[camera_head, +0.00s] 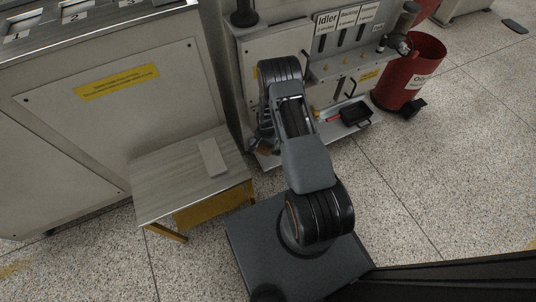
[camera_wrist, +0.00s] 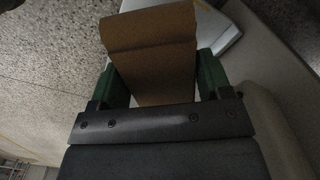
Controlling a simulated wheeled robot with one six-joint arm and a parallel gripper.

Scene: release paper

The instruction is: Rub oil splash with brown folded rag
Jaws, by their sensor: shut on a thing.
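The brown folded rag (camera_wrist: 152,58) fills the space between the green fingers of my gripper (camera_wrist: 161,76) in the wrist view. The gripper is shut on it, and the rag sticks out beyond the fingertips with a fold across it. In the head view my arm reaches toward the cabinet with the levers, and my gripper is mostly hidden behind the arm, low by the cabinet's front. A small brown patch shows there, probably the rag. I cannot make out an oil splash in either view.
A low table (camera_head: 152,207) with a light grey slab (camera_head: 212,157) stands left of my arm. The lever cabinet (camera_head: 280,62) has a low shelf with a black tray (camera_head: 356,115). A red bin (camera_head: 408,75) stands right.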

